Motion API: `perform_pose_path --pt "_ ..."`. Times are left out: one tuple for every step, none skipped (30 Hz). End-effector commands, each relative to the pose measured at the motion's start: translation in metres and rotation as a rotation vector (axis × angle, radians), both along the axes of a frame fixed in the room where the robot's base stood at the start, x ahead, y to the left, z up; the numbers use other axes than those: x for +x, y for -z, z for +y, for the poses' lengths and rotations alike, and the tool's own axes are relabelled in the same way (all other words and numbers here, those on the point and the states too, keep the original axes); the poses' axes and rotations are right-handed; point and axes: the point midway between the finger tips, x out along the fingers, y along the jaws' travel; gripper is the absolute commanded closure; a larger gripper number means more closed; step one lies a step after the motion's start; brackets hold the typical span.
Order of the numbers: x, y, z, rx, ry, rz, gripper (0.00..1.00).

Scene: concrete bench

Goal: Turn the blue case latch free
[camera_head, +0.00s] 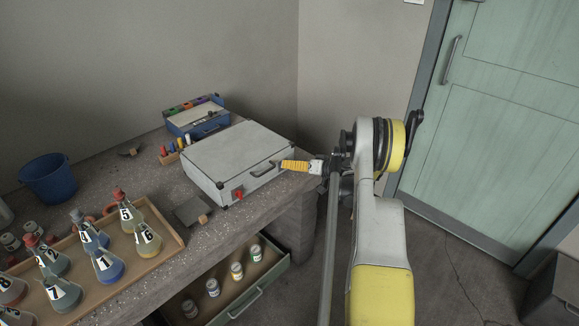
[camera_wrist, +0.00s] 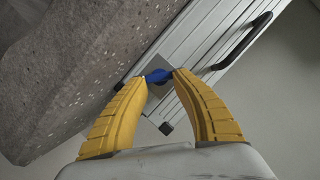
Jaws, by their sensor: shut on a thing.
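A pale grey case (camera_head: 238,150) lies shut on the bench, with a dark handle (camera_head: 264,169) on its front. A red latch (camera_head: 238,194) sits on the front left of the handle. My gripper (camera_head: 284,165), with yellow fingers, is at the case's front right end. In the wrist view my gripper (camera_wrist: 161,80) has its fingertips closed on the blue latch (camera_wrist: 158,74), which sits on a grey plate on the case's front. In the head view the blue latch is hidden behind my fingers. How far it is turned is hard to tell.
A wooden tray (camera_head: 176,240) of numbered flasks stands at the left. An open drawer (camera_head: 262,290) with several jars juts out below the bench. A blue toolbox (camera_head: 198,121) is behind the case, and a blue bucket (camera_head: 48,180) is far left.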

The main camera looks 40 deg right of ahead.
Motion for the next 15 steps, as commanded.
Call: perform_pose_path --pt "0.0007 0.0008 -0.0007 0.043 0.000 0.002 0.97" --pt "0.0008 0.0012 -0.0009 0.071 -0.001 0.004 0.97" --pt "0.0008 0.0012 -0.0010 0.109 -0.001 0.006 0.97" --pt "0.0009 0.0014 -0.0012 0.136 -0.001 0.007 0.98" --pt "0.0010 0.0017 -0.0014 0.162 -0.001 0.009 0.98" --pt "0.0011 0.0020 -0.0013 0.196 -0.002 0.011 0.98" --pt "0.0011 0.0023 -0.0013 0.221 -0.001 0.012 0.98" --pt "0.0011 0.0025 -0.0014 0.245 -0.001 0.014 0.98" --pt "0.0012 0.0027 -0.0016 0.275 -0.001 0.015 0.98" --pt "0.0012 0.0029 -0.0016 0.298 -0.002 0.017 0.98" --pt "0.0011 0.0032 -0.0016 0.319 -0.002 0.019 0.98" --pt "0.0011 0.0033 -0.0018 0.345 -0.002 0.020 0.98" --pt "0.0012 0.0033 -0.0019 0.365 -0.002 0.022 0.98" --pt "0.0012 0.0034 -0.0021 0.382 -0.002 0.022 0.98" --pt "0.0012 0.0039 -0.0022 0.404 -0.002 0.024 0.98"
